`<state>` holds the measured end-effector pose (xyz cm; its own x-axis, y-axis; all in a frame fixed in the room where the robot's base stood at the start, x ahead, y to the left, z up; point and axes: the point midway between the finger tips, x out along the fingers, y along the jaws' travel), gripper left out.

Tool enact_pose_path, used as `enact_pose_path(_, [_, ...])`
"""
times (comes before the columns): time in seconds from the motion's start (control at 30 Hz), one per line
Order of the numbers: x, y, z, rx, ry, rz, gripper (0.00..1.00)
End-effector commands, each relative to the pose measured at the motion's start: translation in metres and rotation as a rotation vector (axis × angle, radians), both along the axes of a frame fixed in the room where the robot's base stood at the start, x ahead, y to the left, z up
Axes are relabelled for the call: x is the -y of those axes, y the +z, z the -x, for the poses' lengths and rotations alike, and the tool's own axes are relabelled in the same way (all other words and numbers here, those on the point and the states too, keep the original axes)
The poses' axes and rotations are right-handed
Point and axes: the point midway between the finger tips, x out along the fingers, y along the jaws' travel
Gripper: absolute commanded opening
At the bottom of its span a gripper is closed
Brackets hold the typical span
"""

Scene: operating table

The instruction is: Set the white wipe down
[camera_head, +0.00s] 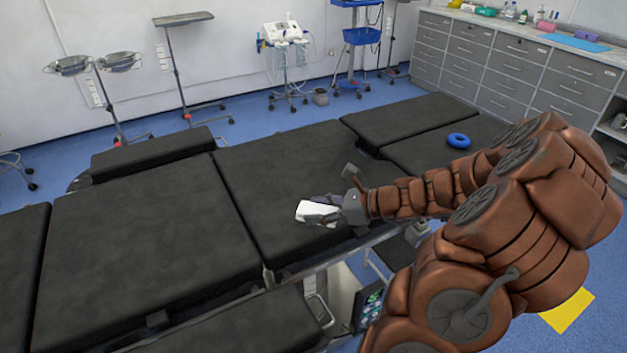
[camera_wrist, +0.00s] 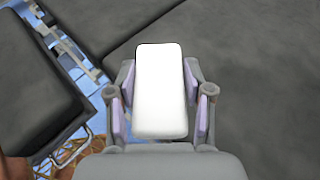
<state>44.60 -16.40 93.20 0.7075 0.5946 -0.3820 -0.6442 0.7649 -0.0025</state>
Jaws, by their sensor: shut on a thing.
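The white wipe (camera_head: 316,213) is a small white block held at the end of my arm, over the black operating table (camera_head: 130,235). In the wrist view the white wipe (camera_wrist: 160,90) stands between the two finger pads, with its far end reaching past the fingertips. My gripper (camera_head: 336,207) is shut on it; in the wrist view my gripper (camera_wrist: 160,112) has a lilac pad on each side of the wipe. I cannot tell whether the wipe touches the table's surface.
A blue ring (camera_head: 458,140) lies on the right table section. The padded sections have gaps and a metal side rail (camera_head: 330,262) near the front. The black pad left of my gripper is clear. Grey drawers (camera_head: 520,68) and wheeled stands are at the back.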

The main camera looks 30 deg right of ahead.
Motion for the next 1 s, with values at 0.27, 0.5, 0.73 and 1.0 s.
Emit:
enact_pose_path(0.27, [0.025,-0.003,-0.042,-0.004,0.002,0.000,0.27])
enact_pose_path(0.5, [0.045,-0.007,-0.076,-0.002,0.004,-0.002,0.27])
enact_pose_path(0.73, [0.065,-0.011,-0.105,-0.003,0.001,0.001,0.27])
enact_pose_path(1.0, [0.074,-0.013,-0.123,-0.002,0.003,-0.004,0.27])
